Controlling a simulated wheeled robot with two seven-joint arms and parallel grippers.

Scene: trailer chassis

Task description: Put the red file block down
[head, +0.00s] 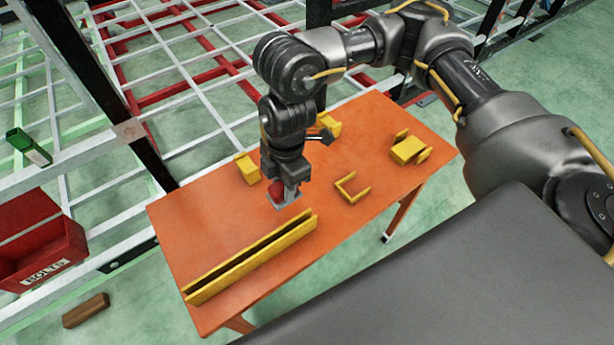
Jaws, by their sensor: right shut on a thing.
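The red file block (277,190) is between the fingers of my right gripper (284,197), mostly hidden by them. The gripper is shut on it and points down over the orange table (225,225), behind the long yellow channel. I cannot tell whether the block touches the tabletop. My left gripper is not in view.
A long yellow channel (250,262) lies along the table's front left. Yellow brackets (247,168), (352,190) and (408,150) stand around the gripper. A red bolts bin (40,245) and a green box (28,147) are at left. The table's right front is clear.

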